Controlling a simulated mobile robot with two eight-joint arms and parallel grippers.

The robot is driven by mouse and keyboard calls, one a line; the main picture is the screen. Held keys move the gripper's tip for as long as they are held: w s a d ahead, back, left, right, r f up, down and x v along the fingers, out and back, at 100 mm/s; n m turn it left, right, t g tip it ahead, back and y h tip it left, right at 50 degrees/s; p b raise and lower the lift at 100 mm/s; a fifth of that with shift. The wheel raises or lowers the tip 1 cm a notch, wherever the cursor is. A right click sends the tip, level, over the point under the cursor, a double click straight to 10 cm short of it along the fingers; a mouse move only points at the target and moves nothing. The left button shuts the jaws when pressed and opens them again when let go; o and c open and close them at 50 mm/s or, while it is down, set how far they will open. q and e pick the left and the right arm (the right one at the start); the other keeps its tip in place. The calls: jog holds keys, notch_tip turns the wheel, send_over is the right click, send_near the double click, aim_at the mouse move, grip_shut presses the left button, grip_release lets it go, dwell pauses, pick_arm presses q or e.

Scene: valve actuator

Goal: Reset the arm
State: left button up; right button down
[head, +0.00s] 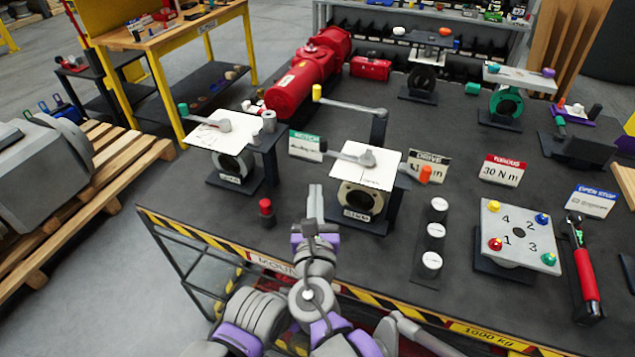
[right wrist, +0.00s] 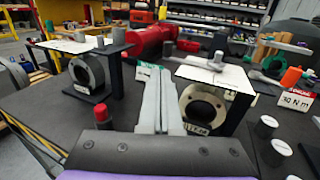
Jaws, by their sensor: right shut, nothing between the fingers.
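My right gripper (head: 315,205) is shut and empty, its fingers upright at the table's front, just left of the middle valve stand (head: 365,168). In the right wrist view its fingers (right wrist: 158,95) are pressed together, pointing away. The middle stand has a white top plate, a grey hub with a lever and an orange knob (head: 425,174) at the right. The left valve stand (head: 220,133) has a white plate, a grey lever and a green knob (head: 183,109). A grey lever with a yellow knob (head: 317,92) stands behind the middle stand. My left gripper does not show.
A short red-topped post (head: 266,208) stands left of my gripper. White-capped cylinders (head: 435,230), a numbered plate (head: 518,236) and a red-handled tool (head: 586,272) lie to the right. A red actuator (head: 300,80) lies behind. A striped edge (head: 200,238) borders the table.

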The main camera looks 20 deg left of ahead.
jog(key=d+f+m+g+h, duration=0.2)
jog(key=d+f+m+h, duration=0.25)
jog(key=d+m, duration=0.75)
jog(key=d+f+m+g+h, duration=0.2)
jog(key=d+f+m+h, duration=0.45)
jog(key=d, duration=0.95)
jog(key=s+d+f+m+g+y, duration=0.1)
jog(key=s+d+f+m+g, duration=0.2)
jog(key=s+d+m, duration=0.2)
jog(key=s+d+f+m+g+y, duration=0.2)
jog(key=s+d+f+m+g, duration=0.2)
jog(key=s+m, duration=0.6)
jog(key=m, duration=0.7)
jog(key=shift+s+d+y, duration=0.3)
jog(key=shift+s+d, duration=0.05)
jog(key=shift+d, duration=0.05)
jog(key=shift+f, duration=0.1)
